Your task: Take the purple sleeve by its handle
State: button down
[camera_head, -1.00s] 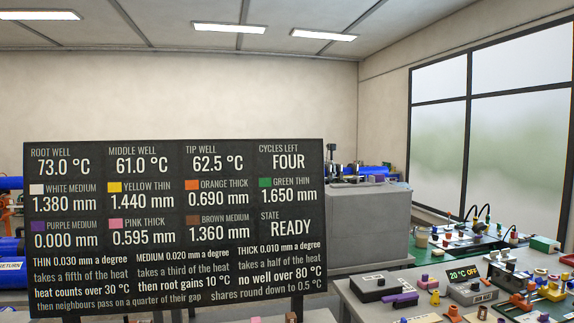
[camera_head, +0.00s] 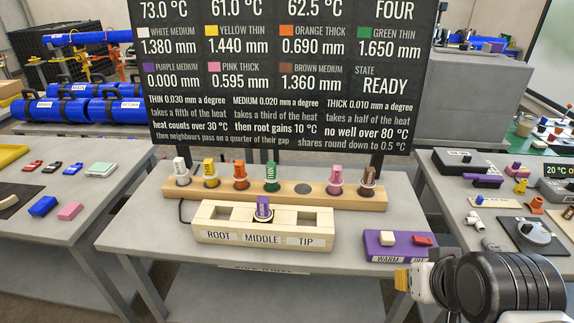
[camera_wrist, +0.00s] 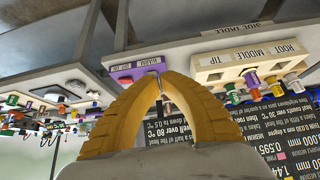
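The purple sleeve (camera_head: 263,211) stands upright in the middle well of the pale wooden block (camera_head: 209,237), its ribbed top part showing above the block. The block is labelled ROOT, MIDDLE and TIP. In the wrist view, which is upside down, the purple sleeve (camera_wrist: 251,79) hangs right of my fingers. My gripper (camera_head: 401,280) is at the lower right in the head view, right of the block and well apart from the sleeve. In the wrist view my yellow fingers (camera_wrist: 156,75) meet at their tips with nothing visible held.
Behind the block, a wooden rack (camera_head: 324,198) holds several coloured sleeves and one empty dark spot. A purple box (camera_head: 373,245) with a white and a red button stands between block and gripper. The display board (camera_head: 280,110) stands behind. The root and tip wells look empty.

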aim_at(263, 214)
jog(key=i+j+z, duration=0.2)
jog(key=j, duration=0.35)
jog(key=j+z, duration=0.15)
jog(key=j, duration=0.4)
jog(key=i+j+z, duration=0.2)
jog(key=j, duration=0.4)
jog(key=k, duration=0.05)
